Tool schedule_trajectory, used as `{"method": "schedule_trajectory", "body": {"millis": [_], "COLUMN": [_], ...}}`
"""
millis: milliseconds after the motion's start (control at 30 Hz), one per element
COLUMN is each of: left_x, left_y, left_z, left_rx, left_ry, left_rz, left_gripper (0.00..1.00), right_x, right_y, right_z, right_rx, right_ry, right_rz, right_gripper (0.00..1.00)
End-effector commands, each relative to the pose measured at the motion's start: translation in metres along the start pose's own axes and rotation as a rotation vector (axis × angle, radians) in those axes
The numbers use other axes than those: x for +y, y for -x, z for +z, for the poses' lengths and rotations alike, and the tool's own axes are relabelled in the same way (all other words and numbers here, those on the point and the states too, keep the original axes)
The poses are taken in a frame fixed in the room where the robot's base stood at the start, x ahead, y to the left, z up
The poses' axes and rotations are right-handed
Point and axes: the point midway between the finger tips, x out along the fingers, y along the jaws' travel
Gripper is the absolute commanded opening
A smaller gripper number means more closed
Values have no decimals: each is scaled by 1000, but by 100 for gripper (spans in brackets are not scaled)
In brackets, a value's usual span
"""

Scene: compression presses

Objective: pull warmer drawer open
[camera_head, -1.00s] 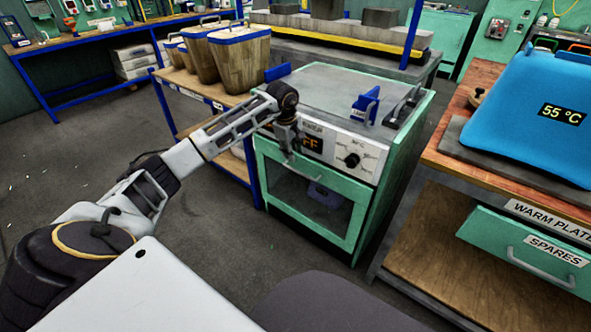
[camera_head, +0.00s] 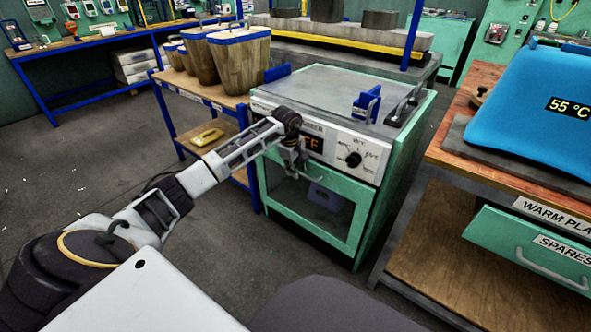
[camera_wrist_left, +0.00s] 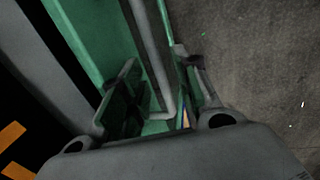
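The warmer (camera_head: 377,207) is a green oven-like cabinet with a white control panel, an orange display and a dark knob. Its green-framed front (camera_head: 285,212) has a dark window and looks closed or nearly so; I cannot tell exactly. My left gripper (camera_head: 297,165) is at the grey bar handle (camera_head: 316,178) near the top of this front, hiding part of it. In the left wrist view, the handle bar (camera_wrist_left: 151,55) runs between the two fingers of the left gripper (camera_wrist_left: 160,88), which stand apart with a visible gap around it. My right gripper is not in view.
A blue-framed cart (camera_head: 164,112) with wooden buckets stands close left of the warmer. At right, a bench holds a blue-covered warm plate (camera_head: 530,110), with a spares drawer (camera_head: 497,236) below. Open floor (camera_head: 220,250) lies in front of the warmer.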

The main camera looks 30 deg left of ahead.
Motion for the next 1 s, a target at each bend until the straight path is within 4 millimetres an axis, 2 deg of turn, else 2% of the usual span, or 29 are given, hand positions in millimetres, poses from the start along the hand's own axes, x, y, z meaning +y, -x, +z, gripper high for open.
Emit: {"method": "schedule_trajectory", "body": {"millis": [167,433,1000], "left_x": [0,0,-4], "left_y": [0,0,2], "left_z": [0,0,-1], "left_rx": [0,0,1], "left_ry": [0,0,0], "left_rz": [0,0,-2], "left_gripper": [32,0,0], "right_x": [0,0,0], "right_y": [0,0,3], "right_z": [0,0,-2], "right_rx": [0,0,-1], "right_ry": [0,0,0], "right_rz": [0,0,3], "right_gripper": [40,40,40]}}
